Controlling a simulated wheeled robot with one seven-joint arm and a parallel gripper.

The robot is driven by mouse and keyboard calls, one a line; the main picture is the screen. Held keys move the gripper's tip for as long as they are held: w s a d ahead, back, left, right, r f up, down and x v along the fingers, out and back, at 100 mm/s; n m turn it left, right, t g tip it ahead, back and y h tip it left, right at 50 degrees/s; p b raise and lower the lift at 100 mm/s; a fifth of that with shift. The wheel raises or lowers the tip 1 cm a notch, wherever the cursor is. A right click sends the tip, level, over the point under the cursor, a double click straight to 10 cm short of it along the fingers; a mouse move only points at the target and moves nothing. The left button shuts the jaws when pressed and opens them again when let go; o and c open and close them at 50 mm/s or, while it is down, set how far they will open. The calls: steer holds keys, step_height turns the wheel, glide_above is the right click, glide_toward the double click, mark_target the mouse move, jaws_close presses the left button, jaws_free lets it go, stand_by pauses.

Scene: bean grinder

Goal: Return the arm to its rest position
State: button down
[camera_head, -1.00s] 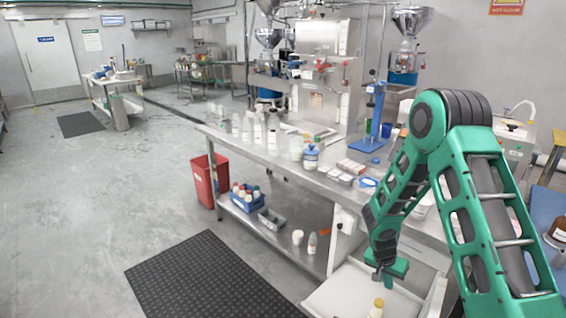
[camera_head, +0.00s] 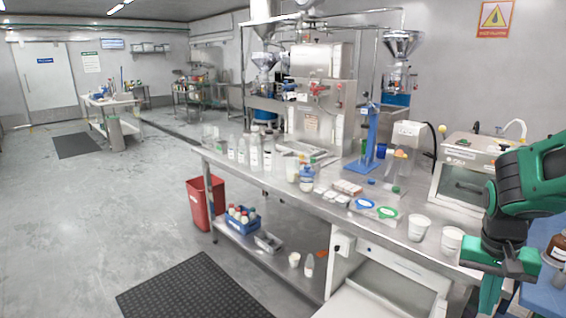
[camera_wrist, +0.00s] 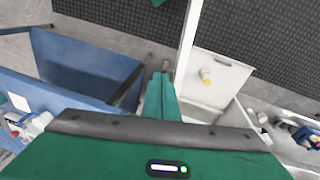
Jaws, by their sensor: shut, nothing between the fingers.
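My green arm is folded at the right edge of the head view. My gripper (camera_head: 489,296) hangs down beside the right end of the steel bench (camera_head: 290,190), and its lower end is cut off by the frame. In the wrist view my gripper (camera_wrist: 161,80) has its green fingers together with nothing between them.
White cups (camera_head: 419,228), lids and bottles stand along the bench. A boxy machine (camera_head: 462,170) stands behind them at the right. A blue panel (camera_wrist: 85,68) is left of the fingers. A red bin (camera_head: 206,203) and dark mat (camera_head: 195,288) are on the floor.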

steer(key=s+a+r+n+y, duration=0.1)
steer(key=s+a+r+y, duration=0.1)
steer(key=s, duration=1.1)
step_height(320, 180, up, 2)
steer(key=shift+s+a+r, duration=0.15)
steer(key=shift+s+a, duration=0.1)
steer(key=shift+a, duration=0.4)
steer(key=shift+w+f, duration=0.25)
steer(key=shift+w, duration=0.4)
